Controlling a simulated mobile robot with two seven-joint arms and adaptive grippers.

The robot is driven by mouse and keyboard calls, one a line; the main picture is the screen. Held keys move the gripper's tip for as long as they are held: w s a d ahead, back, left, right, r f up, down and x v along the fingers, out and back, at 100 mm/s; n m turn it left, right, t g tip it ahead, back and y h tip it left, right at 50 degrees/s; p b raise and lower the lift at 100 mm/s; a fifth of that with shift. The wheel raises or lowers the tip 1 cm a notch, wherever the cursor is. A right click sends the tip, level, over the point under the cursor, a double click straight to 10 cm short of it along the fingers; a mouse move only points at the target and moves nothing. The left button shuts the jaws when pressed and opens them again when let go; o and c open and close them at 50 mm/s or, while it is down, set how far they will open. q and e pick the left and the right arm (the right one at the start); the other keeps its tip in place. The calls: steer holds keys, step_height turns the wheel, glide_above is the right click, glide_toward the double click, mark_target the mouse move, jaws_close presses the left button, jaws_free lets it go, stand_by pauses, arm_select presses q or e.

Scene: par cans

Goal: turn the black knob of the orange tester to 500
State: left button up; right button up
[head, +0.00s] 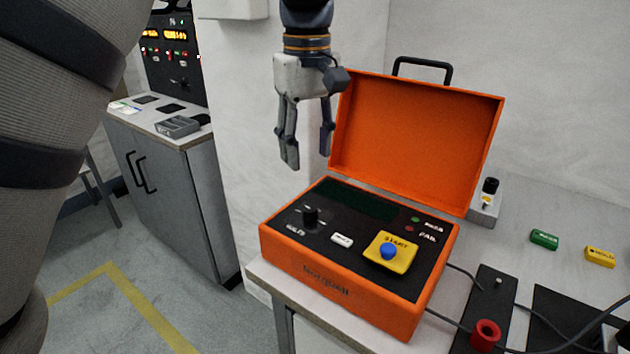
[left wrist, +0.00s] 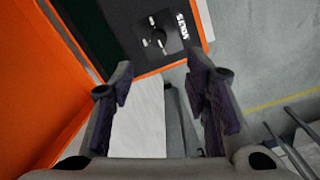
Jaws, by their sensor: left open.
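The orange tester (head: 345,308) stands on the table with its lid open at the back. Its black knob (head: 311,216) sits at the left of the dark panel, above the "VOLTS" label. The marks around the knob are too small to read. My left gripper (head: 305,158) hangs above the tester's left back corner, fingers pointing down, open and empty. It is apart from the knob. In the left wrist view the knob (left wrist: 158,40) shows beyond the open fingers, near the top. My right gripper is not in view.
The tester's panel also has a blue button (head: 389,251) on a yellow START plate and a white button. The raised lid (head: 415,140) stands just right of my left gripper.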

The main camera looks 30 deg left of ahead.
mark_target(310, 209)
arm_select(q)
step_height(310, 209, down, 11)
steer(key=shift+d+f, duration=0.15)
steer(key=shift+f, duration=0.05)
steer(key=shift+c, duration=0.3)
jaws_close()
